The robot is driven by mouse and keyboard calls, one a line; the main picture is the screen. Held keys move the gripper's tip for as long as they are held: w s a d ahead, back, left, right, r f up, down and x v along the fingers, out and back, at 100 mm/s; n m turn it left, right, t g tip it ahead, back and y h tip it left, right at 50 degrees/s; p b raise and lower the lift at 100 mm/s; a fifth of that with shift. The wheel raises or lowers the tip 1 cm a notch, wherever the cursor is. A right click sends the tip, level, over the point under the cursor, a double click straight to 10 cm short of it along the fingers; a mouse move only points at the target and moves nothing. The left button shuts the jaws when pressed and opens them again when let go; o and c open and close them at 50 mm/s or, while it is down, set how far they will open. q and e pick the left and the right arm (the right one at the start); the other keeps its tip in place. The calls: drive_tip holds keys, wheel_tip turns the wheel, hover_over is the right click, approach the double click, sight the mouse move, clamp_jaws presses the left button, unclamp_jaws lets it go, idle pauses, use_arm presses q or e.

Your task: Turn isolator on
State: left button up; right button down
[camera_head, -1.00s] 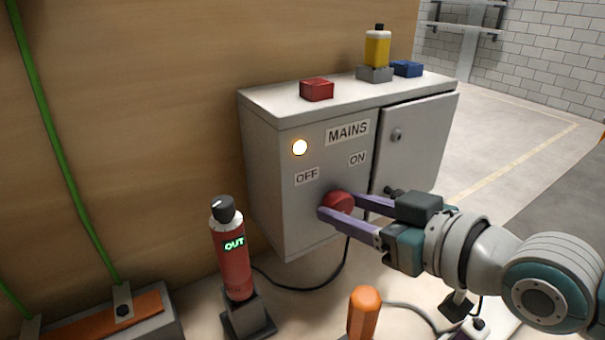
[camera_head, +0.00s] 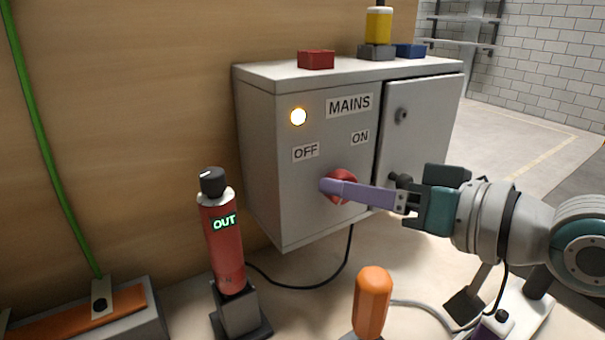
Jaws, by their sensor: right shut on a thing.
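The isolator is a red rotary knob (camera_head: 346,184) on the front of a grey cabinet (camera_head: 268,165) marked MAINS. An OFF label (camera_head: 305,152) sits up and left of the knob, and an ON label (camera_head: 360,137) up and right. A round lamp (camera_head: 298,117) on the cabinet glows warm white. My right gripper (camera_head: 335,188) reaches in from the right with its purple fingers shut on the knob. The near finger hides part of the knob, and the knob's pointing direction is hidden. My left gripper is not in view.
A red cylinder (camera_head: 224,245) with a lit OUT display stands in a dark holder at lower left. An orange handle (camera_head: 372,302) stands at front centre. Red (camera_head: 316,60) and blue (camera_head: 410,50) blocks and a yellow bottle (camera_head: 379,25) are on the cabinet top.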

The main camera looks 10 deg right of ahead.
drive_tip(key=c, duration=0.6)
unclamp_jaws()
drive_tip(key=shift+s, duration=0.1)
drive_tip(key=p+v, duration=0.1)
drive_tip(key=v, duration=0.8)
drive_tip(key=shift+s+d+r+p, duration=0.15)
drive_tip(key=shift+s+d+p, duration=0.05)
drive_tip(key=shift+s+p, duration=0.15)
